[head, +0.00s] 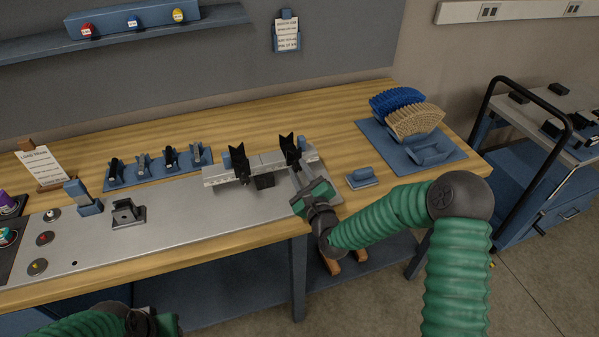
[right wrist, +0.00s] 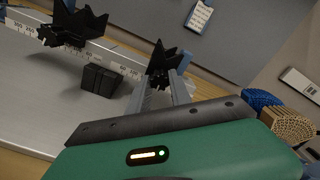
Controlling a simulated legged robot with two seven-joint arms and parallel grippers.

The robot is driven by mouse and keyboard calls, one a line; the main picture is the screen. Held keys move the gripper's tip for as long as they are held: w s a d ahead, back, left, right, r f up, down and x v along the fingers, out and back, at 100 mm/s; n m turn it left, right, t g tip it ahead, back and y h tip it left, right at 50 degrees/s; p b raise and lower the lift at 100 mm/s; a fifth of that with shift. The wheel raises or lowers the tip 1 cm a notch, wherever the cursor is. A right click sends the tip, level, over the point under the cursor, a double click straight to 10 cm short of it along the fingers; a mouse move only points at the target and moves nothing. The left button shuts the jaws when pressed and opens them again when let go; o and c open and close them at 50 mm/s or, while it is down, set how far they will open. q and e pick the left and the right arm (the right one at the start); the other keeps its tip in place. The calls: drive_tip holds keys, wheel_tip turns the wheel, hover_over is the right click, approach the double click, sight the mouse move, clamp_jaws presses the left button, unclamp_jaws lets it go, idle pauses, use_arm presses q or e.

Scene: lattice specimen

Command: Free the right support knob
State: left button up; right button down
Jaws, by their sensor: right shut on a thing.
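The right support (head: 291,148) is a black V-shaped holder standing upright on a ruled rail (head: 218,176); it also shows in the right wrist view (right wrist: 163,62). My right gripper (head: 298,174) reaches in from the front right, with its two fingers at the base of this support. In the right wrist view the fingers (right wrist: 159,90) stand on either side of the support's lower front. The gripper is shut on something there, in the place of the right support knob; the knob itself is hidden. The left support (head: 238,163) stands apart on the rail. My left arm shows only at the bottom left edge.
A black block (head: 264,181) sits at the rail between the supports. Blue (head: 396,101) and tan (head: 416,121) lattice pieces stand on a blue mat (head: 456,155). The metal plate (head: 190,212) left of the gripper has clear room.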

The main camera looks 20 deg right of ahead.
drive_tip(key=n+b, duration=0.1)
drive_tip(key=n, duration=0.3)
drive_tip(key=shift+a+f+n, duration=0.1)
drive_tip(key=shift+n, duration=0.2)
drive_tip(key=n+b, duration=0.1)
drive_tip(key=n, duration=0.3)
drive_tip(key=shift+n, duration=0.3)
drive_tip(key=n+b, duration=0.2)
drive_tip(key=n, duration=0.2)
drive_tip(key=shift+f+n, duration=0.15)
drive_tip(key=shift+n, duration=0.15)
drive_tip(key=n+b, duration=0.2)
drive_tip(key=n, duration=0.2)
drive_tip(key=shift+s, duration=0.1)
drive_tip(key=n+b, duration=0.2)
drive_tip(key=n, duration=0.3)
drive_tip(key=shift+a, duration=0.1)
drive_tip(key=n+b, duration=0.3)
drive_tip(key=n, duration=0.1)
drive_tip(key=shift+f+n, duration=0.1)
drive_tip(key=shift+n, duration=0.2)
drive_tip(key=n+b, duration=0.2)
drive_tip(key=n, duration=0.2)
drive_tip(key=shift+n+b, duration=0.85)
drive_tip(key=shift+n, duration=0.95)
